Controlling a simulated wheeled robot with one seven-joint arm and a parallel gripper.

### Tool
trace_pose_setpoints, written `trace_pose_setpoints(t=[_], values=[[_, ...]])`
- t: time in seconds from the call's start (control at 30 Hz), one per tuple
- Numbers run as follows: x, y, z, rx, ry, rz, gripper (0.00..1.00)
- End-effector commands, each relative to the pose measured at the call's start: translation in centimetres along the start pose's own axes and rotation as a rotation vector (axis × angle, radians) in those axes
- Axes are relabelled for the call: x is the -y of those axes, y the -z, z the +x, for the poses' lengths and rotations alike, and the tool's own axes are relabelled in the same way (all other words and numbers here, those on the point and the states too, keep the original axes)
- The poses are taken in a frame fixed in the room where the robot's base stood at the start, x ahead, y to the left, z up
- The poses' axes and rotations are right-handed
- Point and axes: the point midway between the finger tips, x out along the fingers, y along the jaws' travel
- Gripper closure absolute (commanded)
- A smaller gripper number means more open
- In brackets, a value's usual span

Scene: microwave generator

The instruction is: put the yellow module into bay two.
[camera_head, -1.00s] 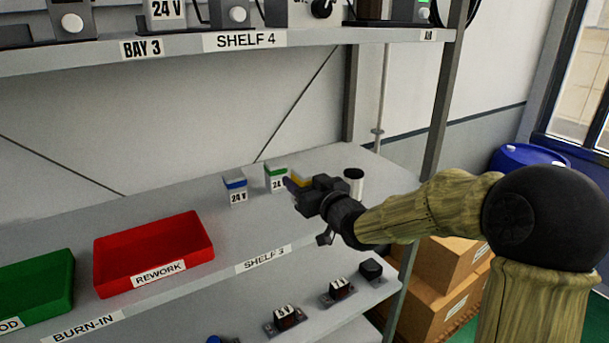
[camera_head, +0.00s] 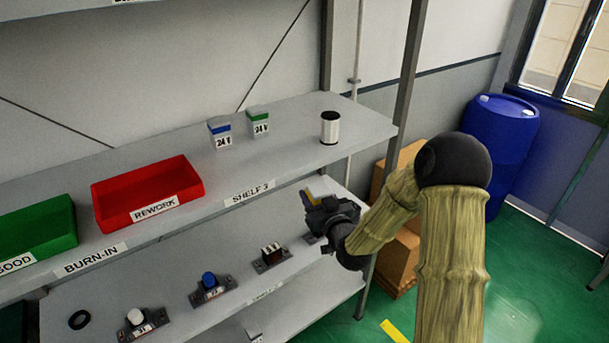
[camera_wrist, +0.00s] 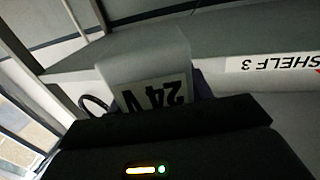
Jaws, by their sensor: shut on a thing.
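My gripper (camera_head: 314,200) is in the head view, in front of the right part of shelf 3 and lower than its front edge. It is shut on the yellow module (camera_head: 307,197), of which only a small yellow part shows there. In the wrist view the held module (camera_wrist: 138,58) is a pale block with an upside-down "24 V" label, partly hidden by the dark gripper body. I cannot make out bay two in either current view.
On shelf 3 (camera_head: 285,150) stand a blue-topped module (camera_head: 220,134), a green-topped module (camera_head: 258,122), a white cylinder (camera_head: 330,128) and a red REWORK tray (camera_head: 108,222). The lower shelf (camera_head: 165,285) holds several mounted parts. A rack post (camera_head: 408,80) stands right of shelf 3.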

Motion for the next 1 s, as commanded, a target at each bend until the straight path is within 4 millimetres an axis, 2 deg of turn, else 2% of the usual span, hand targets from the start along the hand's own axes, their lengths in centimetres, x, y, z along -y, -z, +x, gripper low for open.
trace_pose_setpoints(t=[0.03, 0.1, 0.5, 0.8, 1.0], values=[[-0.6, -2.0, -0.3, 0.008, -0.023, 0.003, 0.8], [-1.4, -4.4, -0.9, 0.009, -0.058, 0.004, 0.8], [-5.3, -17.3, -5.0, 0.007, -0.228, 0.004, 0.8], [-6.8, -25.0, -8.0, 0.003, -0.314, 0.005, 0.8], [-7.5, -29.4, -8.7, -0.002, -0.347, 0.006, 0.8]])
